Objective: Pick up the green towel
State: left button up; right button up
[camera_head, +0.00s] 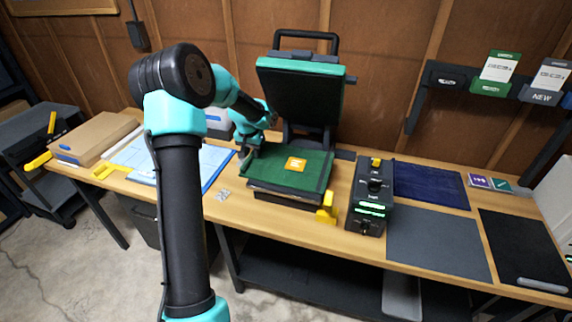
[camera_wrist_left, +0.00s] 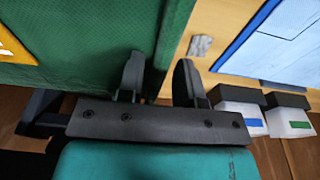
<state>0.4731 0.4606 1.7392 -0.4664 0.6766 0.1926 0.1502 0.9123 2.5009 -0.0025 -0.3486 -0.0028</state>
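The green towel (camera_head: 305,169) lies on the lower plate of the open heat press and bears a yellow-orange patch with a white mark. In the left wrist view the towel (camera_wrist_left: 90,45) fills the upper left. My left gripper (camera_head: 246,158) is at the towel's left edge. Its fingers (camera_wrist_left: 159,82) are apart, one over the green cloth and one just past its edge; nothing is clamped. I cannot tell whether either finger touches the cloth. My right gripper is not in view.
The heat press's raised upper plate (camera_head: 302,92) stands behind the towel. A black control box (camera_head: 371,195) is to its right, and a blue-edged board (camera_head: 222,158) to its left. Dark mats (camera_head: 437,240) cover the bench's right side.

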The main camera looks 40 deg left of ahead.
pick_arm(q)
grip_shut()
jog(key=shift+r, duration=0.1)
